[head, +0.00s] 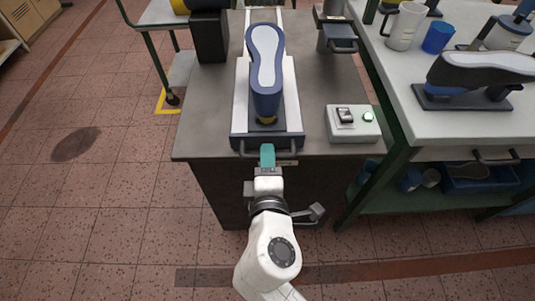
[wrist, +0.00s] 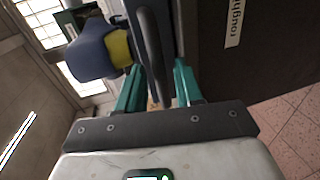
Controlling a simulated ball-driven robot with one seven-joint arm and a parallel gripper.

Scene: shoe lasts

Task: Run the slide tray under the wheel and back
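The slide tray (head: 241,100) is a pale plate with a dark front end and a front handle (head: 236,152), lying on the grey machine bench. A blue shoe last with a pale sole (head: 264,55) lies on it, its yellow-marked end toward me. My gripper (head: 267,152) is at the front handle. In the wrist view, the dark handle bar (wrist: 153,50) passes between the two teal fingers of my gripper (wrist: 159,72). The fingers stand apart, with a narrow gap showing beside the bar.
A grey control box (head: 353,124) with a switch and green button sits at the right of the bench top (head: 208,115). A side table at right holds a white mug (head: 405,27), a blue cup (head: 438,37) and another last (head: 480,70). Open tiled floor lies at left.

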